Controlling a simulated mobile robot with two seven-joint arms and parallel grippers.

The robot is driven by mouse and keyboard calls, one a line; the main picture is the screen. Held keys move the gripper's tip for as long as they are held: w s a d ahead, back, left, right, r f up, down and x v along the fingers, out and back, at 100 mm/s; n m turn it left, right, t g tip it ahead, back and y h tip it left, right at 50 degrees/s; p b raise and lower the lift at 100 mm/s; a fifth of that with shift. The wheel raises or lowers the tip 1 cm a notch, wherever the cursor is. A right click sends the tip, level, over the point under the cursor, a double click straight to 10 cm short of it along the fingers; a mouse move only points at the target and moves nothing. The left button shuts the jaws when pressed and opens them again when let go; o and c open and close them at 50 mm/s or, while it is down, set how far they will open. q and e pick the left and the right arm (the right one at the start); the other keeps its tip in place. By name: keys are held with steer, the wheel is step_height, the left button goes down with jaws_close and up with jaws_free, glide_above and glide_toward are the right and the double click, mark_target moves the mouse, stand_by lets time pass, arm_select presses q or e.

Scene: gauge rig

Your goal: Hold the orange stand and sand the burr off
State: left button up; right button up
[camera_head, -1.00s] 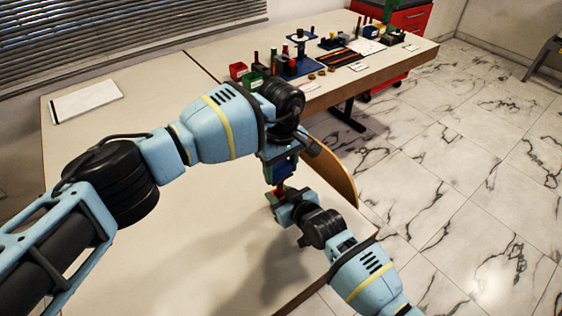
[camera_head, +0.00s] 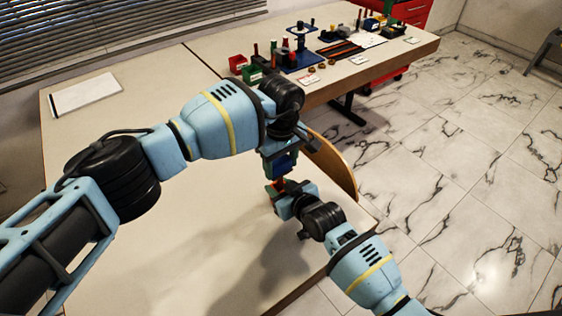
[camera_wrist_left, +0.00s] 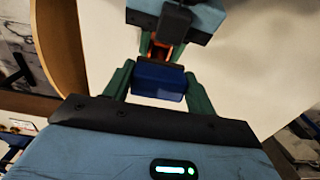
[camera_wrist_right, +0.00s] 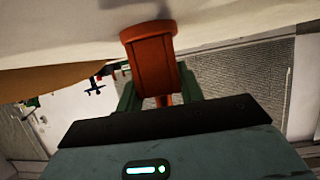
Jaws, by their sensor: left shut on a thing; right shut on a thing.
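My left gripper (camera_head: 282,164) is shut on a blue block (camera_wrist_left: 158,80), which sits between its green fingers. The block also shows in the head view (camera_head: 285,166). My right gripper (camera_head: 280,194) is shut on the orange stand (camera_wrist_right: 151,62), which fills the space between its fingers. In the head view only a small part of the stand (camera_head: 280,184) shows, just below the blue block. In the left wrist view, the stand (camera_wrist_left: 159,53) lies just beyond the block. I cannot tell whether block and stand touch. No burr can be made out.
Both grippers are over the near table (camera_head: 130,240), close to its right edge, beside a curved wooden panel (camera_head: 335,165). A white board (camera_head: 86,95) lies at the back left. Bins, bottles and a blue rack (camera_head: 300,62) stand on the far table. The near table's left part is clear.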

arm_select(q)
steer(key=shift+f, duration=0.45)
stand_by(0.3)
steer(key=shift+w+d, duration=0.1)
steer(key=shift+w+d+f, duration=0.1)
steer(key=shift+w+d, duration=0.2)
steer(key=shift+d, duration=0.2)
stand_by(0.3)
steer(key=shift+s+a+f, duration=0.1)
steer(key=shift+s+a, duration=0.4)
steer(key=shift+a, duration=0.2)
steer(key=shift+s+a+f, duration=0.1)
steer(key=shift+s+a, duration=0.4)
steer(key=shift+a, duration=0.15)
steer(key=shift+w+d, duration=0.5)
steer(key=shift+d, duration=0.2)
steer(key=shift+w+d, duration=0.45)
steer(key=shift+d, duration=0.2)
